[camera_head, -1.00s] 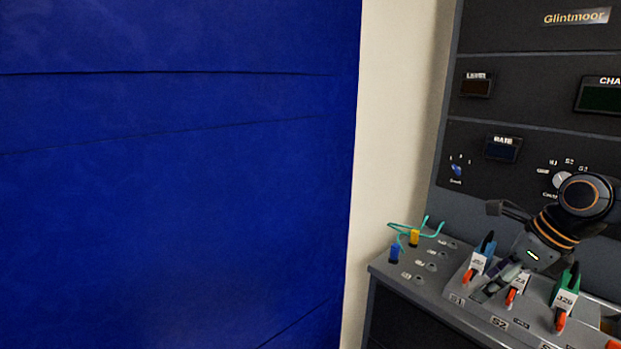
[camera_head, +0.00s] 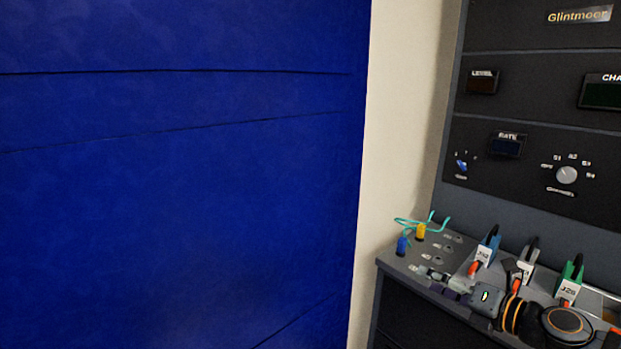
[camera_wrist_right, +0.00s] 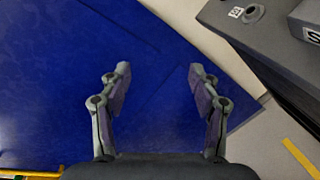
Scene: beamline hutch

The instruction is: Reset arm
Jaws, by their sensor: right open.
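My right gripper (camera_head: 440,280) is low at the front edge of the grey console in the head view, with its arm coming in from the lower right. In the right wrist view the right gripper (camera_wrist_right: 158,85) has its two fingers spread apart with nothing between them. Blue floor or panel surface shows behind the fingers there. My left gripper is not in either view.
The console (camera_head: 395,262) carries a blue plug (camera_head: 402,246), a yellow plug (camera_head: 420,231) with teal wires, and blue, white and green handled connectors (camera_head: 570,283). A dark panel with a knob (camera_head: 567,175) rises behind. A blue wall (camera_head: 180,200) fills the left. The console corner (camera_wrist_right: 250,40) lies upper right in the wrist view.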

